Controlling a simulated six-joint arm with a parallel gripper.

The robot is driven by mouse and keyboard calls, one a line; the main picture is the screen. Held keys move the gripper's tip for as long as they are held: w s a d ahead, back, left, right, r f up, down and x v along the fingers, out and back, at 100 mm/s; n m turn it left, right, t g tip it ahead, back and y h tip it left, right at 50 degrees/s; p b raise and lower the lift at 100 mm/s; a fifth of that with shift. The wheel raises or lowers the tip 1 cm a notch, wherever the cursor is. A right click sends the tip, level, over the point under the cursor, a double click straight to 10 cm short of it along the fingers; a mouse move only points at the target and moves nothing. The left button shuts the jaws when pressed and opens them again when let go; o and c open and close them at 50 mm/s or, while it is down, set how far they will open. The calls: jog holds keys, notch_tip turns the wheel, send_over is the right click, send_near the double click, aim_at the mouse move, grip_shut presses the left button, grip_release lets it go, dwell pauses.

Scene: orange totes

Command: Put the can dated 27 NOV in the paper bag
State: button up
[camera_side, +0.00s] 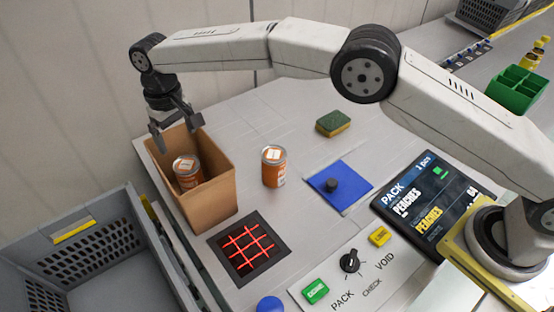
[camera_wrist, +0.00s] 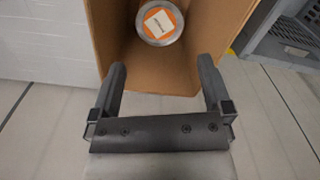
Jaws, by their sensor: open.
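The paper bag (camera_side: 209,203) is a brown open-topped bag standing at the left of the work surface. It also shows in the wrist view (camera_wrist: 116,40). An orange can (camera_side: 186,172) with a white label on its lid stands inside the bag; its lid shows in the wrist view (camera_wrist: 160,22). A second orange can (camera_side: 274,166) with a label on its lid stands upright on the surface, right of the bag. The dates on both lids are too small to read. My gripper (camera_side: 174,132) is open and empty above the bag's back edge; its fingers (camera_wrist: 162,82) show in the wrist view.
A grey crate (camera_side: 75,240) stands left of the bag. A red-lit scanner grid (camera_side: 249,246), a blue mat (camera_side: 340,187) with a dark knob, a sponge (camera_side: 333,123), a button panel (camera_side: 352,286) and a screen reading PACK PEACHES (camera_side: 428,203) lie around. A green bin (camera_side: 517,89) stands far right.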

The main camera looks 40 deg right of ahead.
jog(key=shift+w+d+r, duration=0.1)
jog(key=shift+d+r, duration=0.05)
jog(key=shift+d, duration=0.4)
jog(key=s+d+r+m+t, duration=0.1)
jog(key=s+d, duration=0.2)
jog(key=d, duration=0.6)
jog(key=s+d+m, duration=0.1)
jog(key=s+d, duration=0.2)
jog(key=d, duration=0.7)
jog(key=s+d+f, duration=0.1)
jog(key=s+d, duration=0.5)
jog(key=s, duration=0.4)
jog(key=s+d+f+m+t, duration=0.1)
jog(key=s+d+f, duration=0.1)
jog(key=s+d, duration=0.4)
jog(key=s, duration=0.4)
jog(key=shift+s+d+f+m+t, duration=0.15)
jog(key=shift+s+d+m+t, duration=0.15)
jog(key=shift+s, duration=0.1)
